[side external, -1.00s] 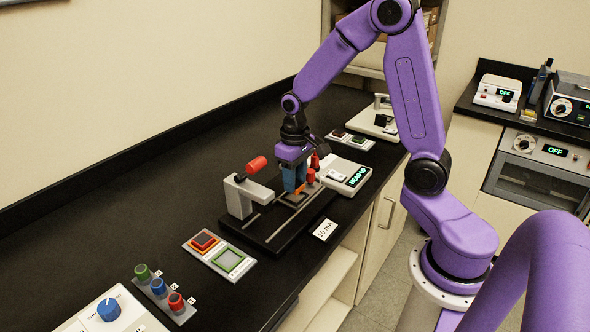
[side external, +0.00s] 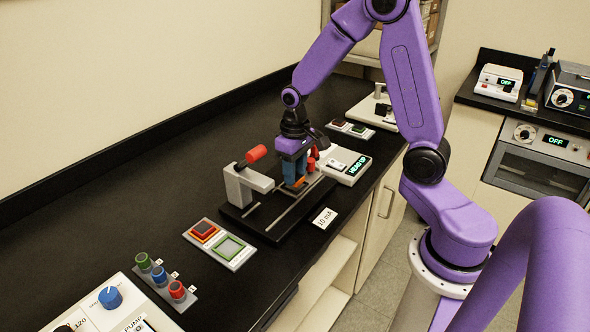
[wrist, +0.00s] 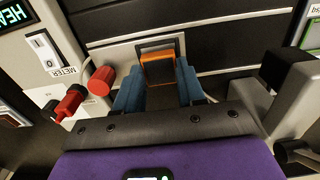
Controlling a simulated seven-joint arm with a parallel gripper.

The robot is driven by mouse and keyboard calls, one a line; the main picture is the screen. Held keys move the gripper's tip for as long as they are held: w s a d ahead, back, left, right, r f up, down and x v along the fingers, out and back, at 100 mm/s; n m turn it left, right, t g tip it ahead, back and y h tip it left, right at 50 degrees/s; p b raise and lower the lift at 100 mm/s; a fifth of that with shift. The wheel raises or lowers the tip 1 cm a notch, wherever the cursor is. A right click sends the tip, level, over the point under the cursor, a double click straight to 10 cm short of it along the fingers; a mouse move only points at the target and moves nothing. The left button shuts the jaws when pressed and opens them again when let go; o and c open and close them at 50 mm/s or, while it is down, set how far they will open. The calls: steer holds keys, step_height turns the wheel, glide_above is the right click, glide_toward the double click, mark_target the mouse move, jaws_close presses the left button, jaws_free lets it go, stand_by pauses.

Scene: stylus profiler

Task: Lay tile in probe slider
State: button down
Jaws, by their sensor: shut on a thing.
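My gripper (side external: 295,182) points down over the black bed (side external: 238,214) of the profiler, between its grey bracket and the HEAD UP meter. It is shut on an orange-edged tile (wrist: 162,68), which shows between the blue fingers in the wrist view. A sliver of orange also shows at the fingertips in the side view. A pale grey frame (wrist: 112,57), which looks like the probe slider, lies around and behind the tile in the wrist view. The fingers hide much of it. I cannot tell whether the tile touches it.
The grey bracket (side external: 236,188) with a red knob (side external: 256,153) stands left of my gripper. The meter (side external: 343,164) and red plugs are close on the right.

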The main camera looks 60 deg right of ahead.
steer(key=shift+f, duration=0.7)
stand_by(0.3)
steer(key=c, duration=0.6)
jaws_free()
steer(key=shift+c, duration=0.4)
steer(key=shift+r, duration=3.5)
